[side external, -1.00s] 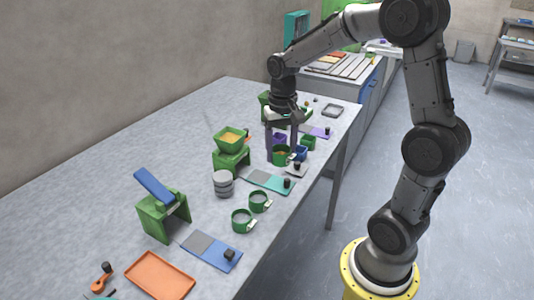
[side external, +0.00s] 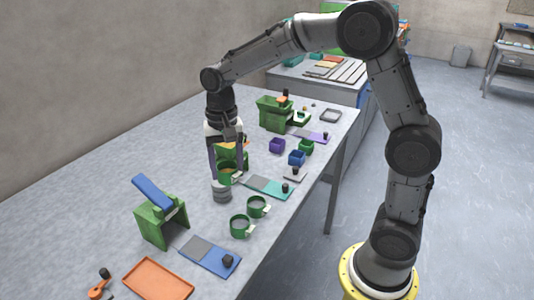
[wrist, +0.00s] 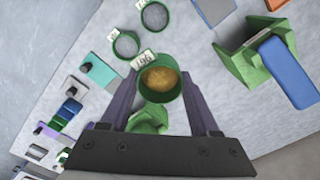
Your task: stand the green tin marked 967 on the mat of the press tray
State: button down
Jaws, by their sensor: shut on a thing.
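My gripper (side external: 226,168) is shut on a green tin (side external: 226,178) with orange-brown powder in it. In the wrist view the tin (wrist: 162,98) sits upright between the fingers, its tag upside down and looking like 967. It is held in the air, in the side view just above the grey round stack (side external: 222,192). A green stand with a blue lever (side external: 162,222), apparently the press, stands front left. By it lies a blue tray (side external: 225,259) with a bare grey mat (side external: 197,244).
Two other green tins, one nearer (side external: 241,226) and one farther (side external: 258,206), stand between my gripper and the blue tray. A teal tray (side external: 268,187) lies to the right. An orange tray (side external: 157,279) is at the front.

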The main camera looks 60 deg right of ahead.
jog(key=w+a+f+n, duration=0.1)
jog(key=w+a+f, duration=0.1)
jog(key=a, duration=0.5)
jog(key=n, duration=0.2)
send_near(196, 248)
jog(key=shift+f, duration=2.65)
jog(key=shift+f, duration=0.5)
jog(key=shift+c, duration=0.2)
grip_release()
jog(key=shift+o, duration=0.2)
jog(key=shift+r, duration=0.1)
notch_tip(196, 248, up, 7)
jog(key=shift+d, duration=0.1)
